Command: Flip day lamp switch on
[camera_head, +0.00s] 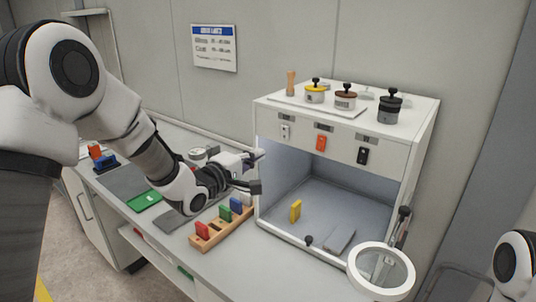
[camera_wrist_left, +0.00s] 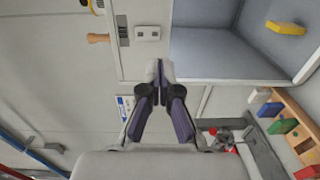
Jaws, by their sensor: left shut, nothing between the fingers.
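The white cabinet (camera_head: 270,140) has a front panel with three rocker switches: a white one (camera_head: 285,131), an orange one (camera_head: 320,143) and a black one (camera_head: 362,155). A small label sits above each, too small to read, so I cannot tell which is the day lamp. My left gripper (camera_head: 257,172) is left of the cabinet, lower than the switches. In the left wrist view my left gripper (camera_wrist_left: 160,68) is shut and empty, its tips apart from the white switch (camera_wrist_left: 147,33) on the panel. My right gripper is out of view.
A wooden rack (camera_head: 222,234) with coloured blocks stands below my left gripper. A ring magnifier (camera_head: 381,272) stands at the front right. A yellow block (camera_head: 295,211) is inside the open cabinet. Jars with black knobs (camera_head: 390,106) stand on top.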

